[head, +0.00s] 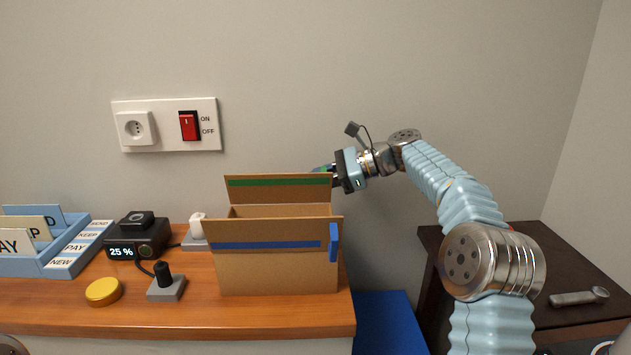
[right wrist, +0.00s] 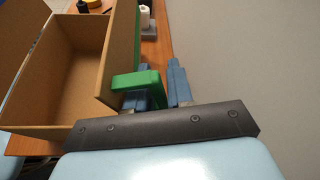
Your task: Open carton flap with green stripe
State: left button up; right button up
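The cardboard carton (head: 277,268) stands at the right end of the wooden counter, its top open. Its flap with the green stripe (head: 278,183) stands up along the back side. In the right wrist view, a green tab (right wrist: 136,84) sticks out from this flap. My right gripper (head: 330,173) is behind the flap's right end, partly hidden by it. In the wrist view the fingers (right wrist: 160,90) are apart, with the green tab overlapping the left finger; I cannot tell whether they touch. The front flap with the blue stripe (head: 265,245) hangs down. My left gripper is out of view.
Left of the carton are a grey joystick (head: 166,284), a yellow lid (head: 104,292), a black charger display (head: 137,240) and a blue card tray (head: 62,264). The wall is close behind. A dark side table (head: 575,270) holds a metal tool (head: 578,297).

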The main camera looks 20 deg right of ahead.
jog(key=v, duration=1.3)
jog(key=shift+d, duration=0.35)
jog(key=shift+s+r, duration=0.1)
jog(key=shift+c, duration=0.4)
